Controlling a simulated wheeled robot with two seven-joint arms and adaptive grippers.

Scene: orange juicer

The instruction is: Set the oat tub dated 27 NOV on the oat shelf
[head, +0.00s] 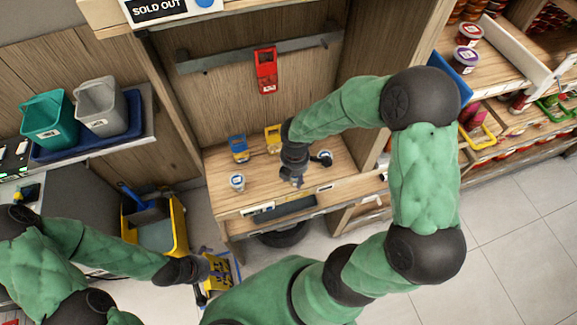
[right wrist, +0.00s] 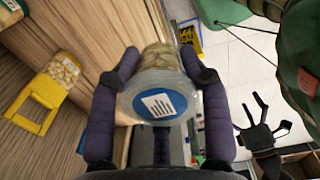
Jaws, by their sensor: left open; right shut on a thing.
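My right gripper (right wrist: 160,75) is shut on an oat tub (right wrist: 158,103). The tub has a clear lid with a blue disc and a white label; the print is too small to read. In the head view my right gripper (head: 297,181) is over the wooden shelf (head: 222,203), and the held tub is not clearly visible there. Another small tub (head: 237,182) with a pale blue-and-white lid stands on the shelf to its left. My left gripper (head: 205,268) is low at the lower left, away from the shelf, open and empty.
A yellow scoop bin (right wrist: 50,85) with pale contents and a blue bin (head: 238,148) stand at the shelf's back. A small dark round thing with a pale top (head: 322,158) is right of my gripper. A red holder (head: 265,70) hangs behind. A yellow bucket (head: 155,225) stands left.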

